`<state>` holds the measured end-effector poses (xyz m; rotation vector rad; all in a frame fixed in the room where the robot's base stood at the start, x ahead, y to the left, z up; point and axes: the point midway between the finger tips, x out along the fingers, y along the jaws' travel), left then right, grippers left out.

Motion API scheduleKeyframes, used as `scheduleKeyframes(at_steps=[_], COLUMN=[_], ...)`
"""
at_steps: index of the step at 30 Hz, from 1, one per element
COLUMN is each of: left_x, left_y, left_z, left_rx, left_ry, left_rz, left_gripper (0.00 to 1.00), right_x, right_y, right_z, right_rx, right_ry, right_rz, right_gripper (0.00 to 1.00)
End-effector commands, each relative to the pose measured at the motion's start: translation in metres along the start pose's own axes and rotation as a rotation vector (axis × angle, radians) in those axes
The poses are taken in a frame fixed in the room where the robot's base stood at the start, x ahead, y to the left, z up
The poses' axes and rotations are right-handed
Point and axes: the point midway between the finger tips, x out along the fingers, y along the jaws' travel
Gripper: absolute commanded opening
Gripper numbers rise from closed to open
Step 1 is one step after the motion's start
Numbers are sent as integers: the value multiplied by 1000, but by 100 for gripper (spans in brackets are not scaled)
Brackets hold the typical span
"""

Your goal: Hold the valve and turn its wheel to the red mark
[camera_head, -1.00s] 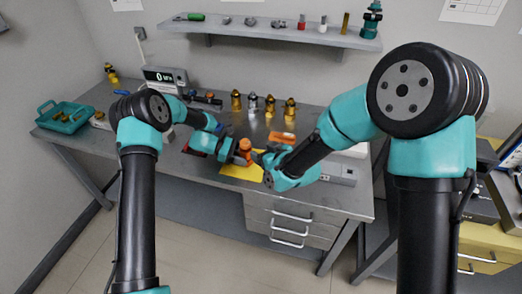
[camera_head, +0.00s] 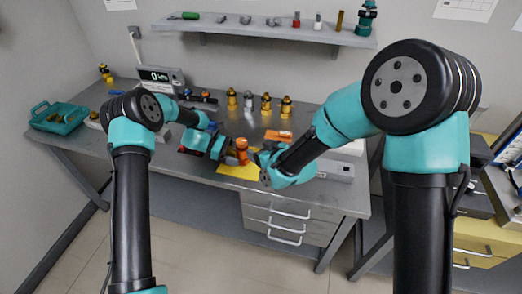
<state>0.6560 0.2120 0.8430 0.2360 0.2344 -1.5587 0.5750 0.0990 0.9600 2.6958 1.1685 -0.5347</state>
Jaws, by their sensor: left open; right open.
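An orange valve (camera_head: 241,150) stands on the yellow mat (camera_head: 233,171) near the front of the bench. Its wheel and red mark are too small to make out. My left gripper (camera_head: 230,148) is close to the valve's left side, and my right gripper (camera_head: 257,153) is close to its right side. Both are open. The fingers are small and partly hidden by my wrists, so I cannot tell whether they touch the valve.
Several brass and silver fittings (camera_head: 249,100) stand behind the mat. An orange item (camera_head: 278,135) lies to the right. A gauge box (camera_head: 161,78) and a teal tray (camera_head: 57,117) are at left. A shelf (camera_head: 270,38) hangs above.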

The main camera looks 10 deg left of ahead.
Motion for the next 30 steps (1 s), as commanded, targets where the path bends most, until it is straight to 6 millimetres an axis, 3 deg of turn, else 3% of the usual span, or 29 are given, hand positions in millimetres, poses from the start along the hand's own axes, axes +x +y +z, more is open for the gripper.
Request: scheduleKeyframes(at_steps=[15,21,30], left_x=[-90,-104,-105], left_y=[0,0,0], left_z=[0,0,0], left_rx=[-1,-1,-1], left_ry=[1,1,1], left_rz=[3,1,1], left_gripper=[85,85,85], right_x=[0,0,0], right_y=[0,0,0], right_z=[0,0,0], right_rx=[0,0,0], right_ry=[0,0,0], right_rz=[0,0,0], right_gripper=[70,70,70])
